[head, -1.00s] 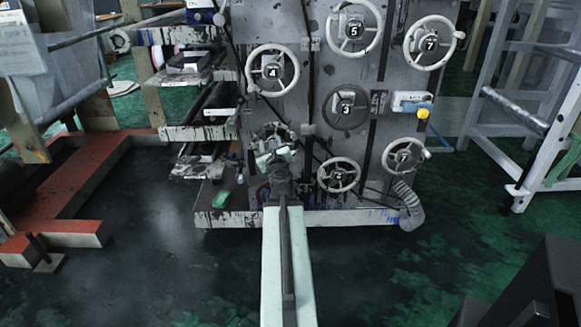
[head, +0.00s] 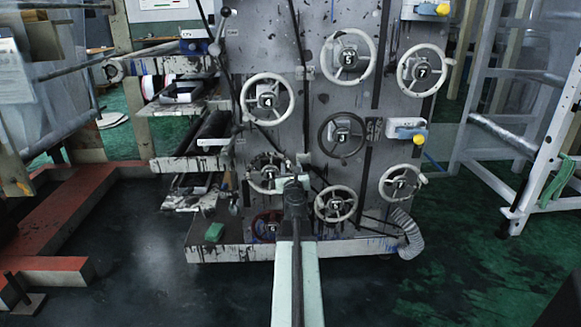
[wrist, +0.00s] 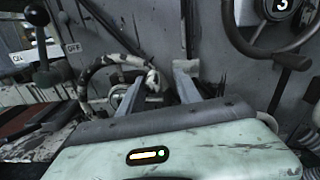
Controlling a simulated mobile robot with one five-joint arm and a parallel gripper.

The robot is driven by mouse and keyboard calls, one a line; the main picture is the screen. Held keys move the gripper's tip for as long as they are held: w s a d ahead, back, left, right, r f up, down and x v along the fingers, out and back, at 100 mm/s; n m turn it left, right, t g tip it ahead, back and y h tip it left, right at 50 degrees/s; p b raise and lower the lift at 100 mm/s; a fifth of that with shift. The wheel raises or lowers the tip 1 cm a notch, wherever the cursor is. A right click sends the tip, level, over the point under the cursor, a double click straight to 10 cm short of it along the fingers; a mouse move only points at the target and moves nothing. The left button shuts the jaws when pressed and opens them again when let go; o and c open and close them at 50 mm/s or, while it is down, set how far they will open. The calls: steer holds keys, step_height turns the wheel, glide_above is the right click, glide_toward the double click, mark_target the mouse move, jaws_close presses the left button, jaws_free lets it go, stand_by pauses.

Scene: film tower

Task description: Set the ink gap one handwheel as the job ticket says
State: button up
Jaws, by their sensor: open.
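Several numbered handwheels are on the grey press panel (head: 310,105). In the head view they include white wheel 4 (head: 288,95), white wheel 5 (head: 370,55), white wheel 7 (head: 441,69), dark wheel 3 (head: 362,134) and two lower white wheels (head: 353,205) (head: 384,183) with small numbers. A speckled wheel (head: 252,180) is partly hidden by my gripper (head: 292,181). In the wrist view my gripper (wrist: 160,75) is open, with a speckled curved rim (wrist: 112,62) ending close to its fingers; contact is unclear. I cannot tell which wheel is ink gap one.
A red wheel (head: 256,226) sits low behind my arm. An ON/OFF lever (wrist: 40,45) is left in the wrist view. Printed papers (head: 8,48) hang at far left, text unreadable. A white ladder-like frame (head: 540,150) stands right. Dark floor lies in front.

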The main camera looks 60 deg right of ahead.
steer(key=shift+w+d, duration=0.4)
steer(key=shift+w, duration=0.35)
steer(key=shift+w+a, duration=0.15)
steer(key=shift+w, duration=0.05)
steer(key=shift+s, duration=0.1)
jaws_close()
stand_by(0.5)
